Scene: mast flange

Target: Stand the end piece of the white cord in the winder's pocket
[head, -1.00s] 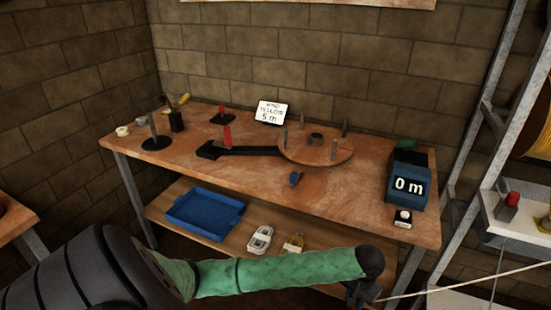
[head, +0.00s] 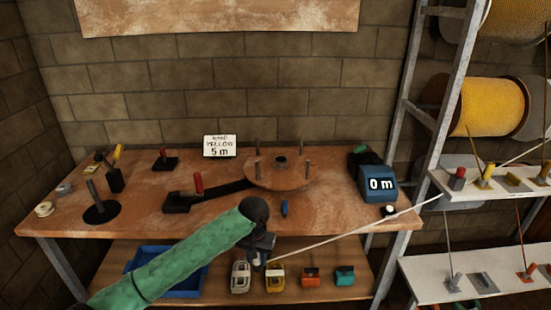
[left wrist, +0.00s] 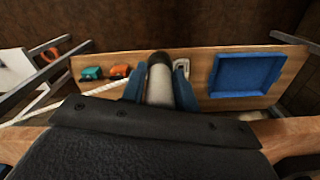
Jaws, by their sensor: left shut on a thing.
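My left gripper (head: 262,258) is in front of the bench, below the level of its top. In the left wrist view its two blue-grey fingers (left wrist: 160,92) are shut on the end piece (left wrist: 160,85), a pale cylinder with a dark tip. The white cord (head: 350,233) runs from the gripper up to the rack at the right. The winder (head: 262,180) is a round wooden disc with several upright pegs and a dark ring at its centre, on the bench. A black crank arm with a red handle (head: 198,183) reaches left from it. I cannot make out the pocket clearly. My right gripper is out of view.
A blue meter (head: 378,183) reading "0 m" stands right of the winder. A sign (head: 220,146) reads "WIND YELLOW 5 m". A small blue item (head: 284,208) lies near the front edge. The lower shelf holds a blue tray (head: 140,258) and several coloured clips.

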